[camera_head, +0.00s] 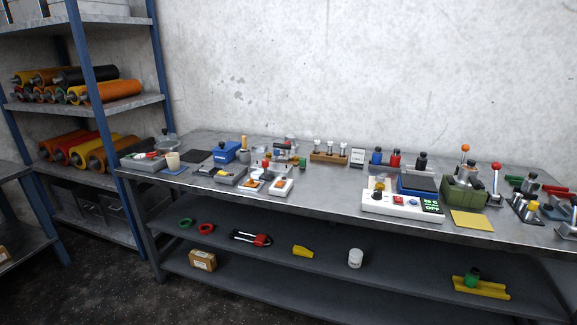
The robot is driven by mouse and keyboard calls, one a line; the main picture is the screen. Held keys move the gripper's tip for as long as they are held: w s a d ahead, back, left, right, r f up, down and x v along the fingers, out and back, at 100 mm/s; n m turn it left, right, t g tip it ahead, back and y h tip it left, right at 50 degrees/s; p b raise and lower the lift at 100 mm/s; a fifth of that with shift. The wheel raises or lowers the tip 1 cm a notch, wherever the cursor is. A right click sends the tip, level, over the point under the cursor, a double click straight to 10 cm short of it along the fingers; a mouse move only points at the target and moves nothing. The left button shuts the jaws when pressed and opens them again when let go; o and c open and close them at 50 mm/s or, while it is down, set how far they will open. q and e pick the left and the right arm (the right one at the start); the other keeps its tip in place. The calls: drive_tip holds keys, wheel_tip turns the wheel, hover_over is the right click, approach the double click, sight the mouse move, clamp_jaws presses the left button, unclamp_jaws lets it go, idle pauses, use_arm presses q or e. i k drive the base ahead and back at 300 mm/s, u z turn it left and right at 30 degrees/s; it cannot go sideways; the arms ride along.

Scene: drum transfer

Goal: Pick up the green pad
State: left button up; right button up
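I cannot make out a clearly green pad on the workbench (330,207). A flat square yellow pad (472,220) lies near the bench's front edge at the right. A thin blue pad (175,172) lies at the left end, under a beige cup (173,160), and a dark flat pad (197,156) lies behind it. A green block-shaped device (464,194) with levers stands just behind the yellow pad. Neither of my grippers is in view.
A white device (405,205) with a green display stands left of the yellow pad. Small tools and trays crowd the bench's left half. Lower shelves hold scattered items, including a cardboard box (203,260). A rack with rollers (112,91) stands at the left.

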sight(302, 160)
drive_tip(key=u, duration=0.4)
drive_tip(key=i, duration=2)
drive_tip(key=z, duration=0.05)
